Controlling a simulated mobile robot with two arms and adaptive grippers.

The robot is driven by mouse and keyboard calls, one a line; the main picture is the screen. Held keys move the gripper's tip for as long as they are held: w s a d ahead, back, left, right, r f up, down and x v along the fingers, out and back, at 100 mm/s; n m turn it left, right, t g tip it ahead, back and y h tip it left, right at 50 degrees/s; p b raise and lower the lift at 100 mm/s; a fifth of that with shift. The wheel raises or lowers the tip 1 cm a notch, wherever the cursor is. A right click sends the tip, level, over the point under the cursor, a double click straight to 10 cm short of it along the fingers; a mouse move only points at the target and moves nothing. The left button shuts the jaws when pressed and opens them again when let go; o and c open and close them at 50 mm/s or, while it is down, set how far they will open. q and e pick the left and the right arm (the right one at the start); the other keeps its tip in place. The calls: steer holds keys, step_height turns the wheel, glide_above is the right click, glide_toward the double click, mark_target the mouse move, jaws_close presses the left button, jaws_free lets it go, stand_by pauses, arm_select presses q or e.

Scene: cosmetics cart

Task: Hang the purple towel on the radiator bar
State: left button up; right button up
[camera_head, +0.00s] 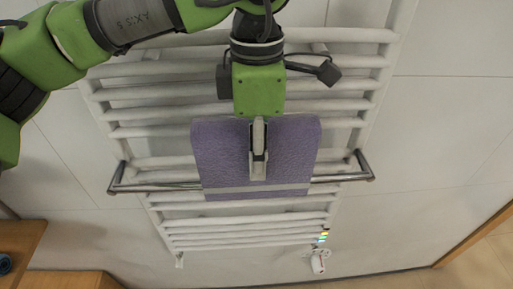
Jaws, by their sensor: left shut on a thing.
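The purple towel (218,153) is a flat, folded piece with a pale stripe near its lower edge. It is in front of the radiator bar (160,187) and covers the bar's middle; both bar ends show. My left gripper (258,172) is shut on the towel, at the middle of it in the picture. Whether the towel rests on the bar or is held just off it, I cannot tell. My right gripper is not in view.
The white ladder radiator (155,131) stands against a pale tiled wall (440,130). A white valve (318,262) sits at its lower right. Wooden furniture (20,245) stands at the lower left, and a wooden edge (480,235) at the lower right.

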arm_select(q)
step_height(320, 180, down, 6)
steer(key=b, duration=0.5)
steer(key=shift+f, duration=0.25)
step_height(320, 180, down, 6)
steer(key=b, duration=0.5)
steer(key=o, duration=1.3)
steer(key=shift+c, duration=0.2)
steer(key=shift+r, duration=0.15)
step_height(320, 180, up, 12)
steer(key=shift+f, duration=0.2)
steer(key=shift+r, duration=0.1)
